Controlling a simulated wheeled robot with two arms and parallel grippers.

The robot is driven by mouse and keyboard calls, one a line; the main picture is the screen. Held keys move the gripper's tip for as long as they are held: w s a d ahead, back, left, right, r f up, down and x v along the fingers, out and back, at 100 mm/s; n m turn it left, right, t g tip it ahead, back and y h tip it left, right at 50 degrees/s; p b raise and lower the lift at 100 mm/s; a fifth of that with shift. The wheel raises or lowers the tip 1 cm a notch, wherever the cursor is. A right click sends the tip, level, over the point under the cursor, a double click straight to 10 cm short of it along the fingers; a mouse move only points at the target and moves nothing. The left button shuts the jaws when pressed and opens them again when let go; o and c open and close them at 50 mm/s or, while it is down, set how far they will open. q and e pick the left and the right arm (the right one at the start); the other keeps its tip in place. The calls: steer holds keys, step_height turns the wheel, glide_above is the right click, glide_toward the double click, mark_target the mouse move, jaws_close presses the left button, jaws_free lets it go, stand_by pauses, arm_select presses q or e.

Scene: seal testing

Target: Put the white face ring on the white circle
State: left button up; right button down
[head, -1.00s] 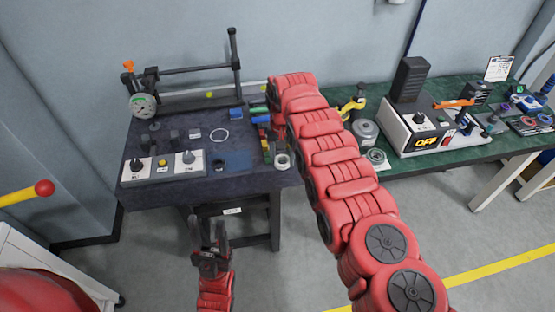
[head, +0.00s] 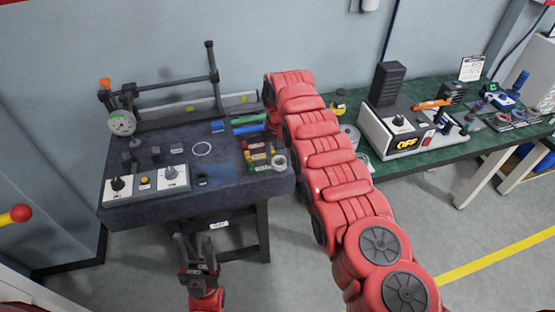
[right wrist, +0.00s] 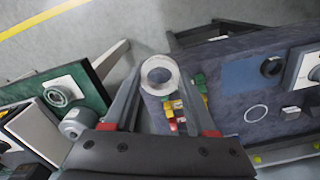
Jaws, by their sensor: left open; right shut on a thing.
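The white face ring (right wrist: 147,84) is held between the fingertips of my right gripper (right wrist: 158,76) in the right wrist view. In the head view the ring (head: 279,162) shows near the right front edge of the dark table, beside my right arm, which hides the gripper. The white circle (head: 202,148) is a thin outline on the dark table top, left of the ring; it also shows in the right wrist view (right wrist: 256,113). The ring is apart from it. My left gripper (head: 195,241) is open and empty in front of the table.
Coloured blocks (head: 258,154) lie between circle and ring. A control panel with knobs (head: 147,185) and a dark ring (head: 202,180) are near the circle. A frame with a gauge (head: 122,123) stands behind. A green bench (head: 380,165) with a boxed device (head: 400,130) is at right.

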steer(key=shift+d, duration=0.1)
steer(key=shift+w+d+r, duration=0.15)
steer(key=shift+d+r, duration=0.1)
steer(key=shift+d, duration=0.2)
steer(key=shift+w+d+r, duration=0.15)
steer(key=shift+d+r, duration=0.05)
steer(key=shift+d, duration=0.2)
steer(key=shift+s+d+r, duration=0.25)
steer(key=shift+d, duration=0.15)
steer(key=shift+w+r, duration=0.1)
steer(key=shift+w+r, duration=0.15)
steer(key=shift+w, duration=0.1)
steer(key=shift+s+d+r, duration=0.1)
steer(key=shift+s+d, duration=0.1)
steer(key=shift+d, duration=0.15)
